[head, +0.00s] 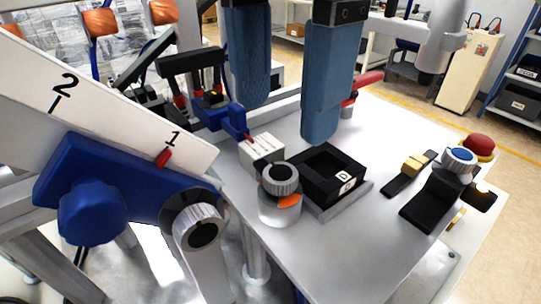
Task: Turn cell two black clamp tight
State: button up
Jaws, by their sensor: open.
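My gripper (286,122) shows at the top middle, with two blue padded fingers spread apart and nothing between them. It is above the white bench. I cannot tell for sure which part is the cell two black clamp. A grey knurled knob with a black centre (203,233) is on a grey arm at lower left, left of and below my gripper. Another grey knurled knob with a dark top (280,178) stands on a round base with an orange mark. A black T-shaped bar (190,60) stands behind, left of the fingers.
A white scale plate (100,105) marked 1 and 2 has a red pointer (164,157) near 1. A blue knob (92,215) is below it. A black box labelled D (318,180), a black switch block (432,200) and a red button (479,146) are on the bench.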

aim_at(281, 173)
notch_tip(281, 173, down, 6)
jog(key=shift+f+b, duration=0.25)
jog(key=shift+b, duration=0.1)
jog(key=shift+c, duration=0.4)
jog(key=c, duration=1)
jog(key=shift+o, duration=0.2)
